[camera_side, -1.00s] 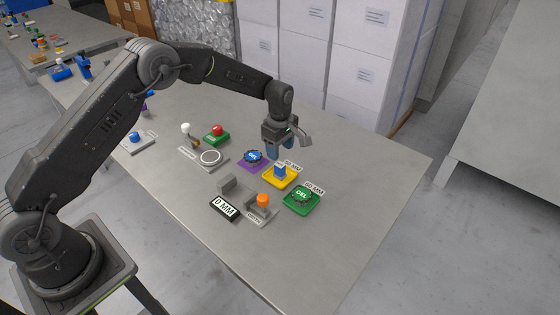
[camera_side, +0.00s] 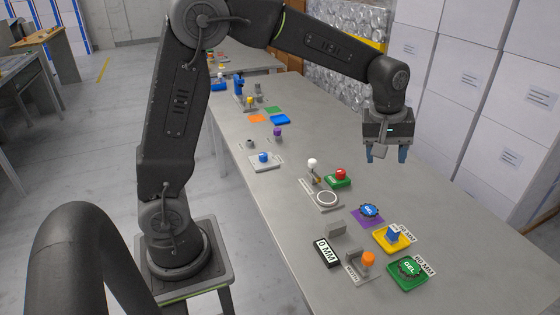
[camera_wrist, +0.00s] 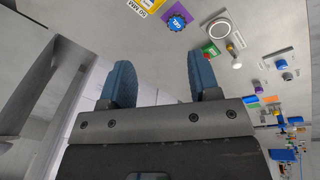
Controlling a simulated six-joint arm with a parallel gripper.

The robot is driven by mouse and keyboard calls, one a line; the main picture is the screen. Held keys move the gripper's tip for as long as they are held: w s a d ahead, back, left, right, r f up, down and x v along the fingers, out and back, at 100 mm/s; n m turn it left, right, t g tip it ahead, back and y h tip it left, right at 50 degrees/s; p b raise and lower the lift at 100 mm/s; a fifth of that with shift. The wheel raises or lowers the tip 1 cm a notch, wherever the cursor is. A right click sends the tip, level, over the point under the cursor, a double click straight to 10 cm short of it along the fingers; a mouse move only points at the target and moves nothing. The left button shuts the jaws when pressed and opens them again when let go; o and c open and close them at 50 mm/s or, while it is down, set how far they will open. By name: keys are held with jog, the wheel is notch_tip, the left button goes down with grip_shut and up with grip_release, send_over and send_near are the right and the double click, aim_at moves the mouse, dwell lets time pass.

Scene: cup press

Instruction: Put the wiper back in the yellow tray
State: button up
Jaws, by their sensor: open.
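The yellow tray (camera_side: 392,240) lies on the table at the right in the side view, with the blue wiper (camera_side: 393,233) standing in it. My gripper (camera_side: 387,156) is raised over the far right part of the table, well apart from the tray. Its two blue fingers are spread and empty, as the wrist view (camera_wrist: 160,88) also shows.
An orange-topped part (camera_side: 368,260), a 0 MM display (camera_side: 327,253), a red button (camera_side: 340,176) and a round ring plate (camera_side: 327,199) stand nearby. White cabinets (camera_side: 460,80) rise behind the table.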

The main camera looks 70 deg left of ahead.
jog(key=s+r+m+t, duration=0.3)
jog(key=s+m, duration=0.7)
jog(key=s, duration=1.4)
jog(key=shift+s+r+m, duration=0.2)
jog(key=shift+r+m, duration=0.2)
jog(key=shift+r, duration=0.15)
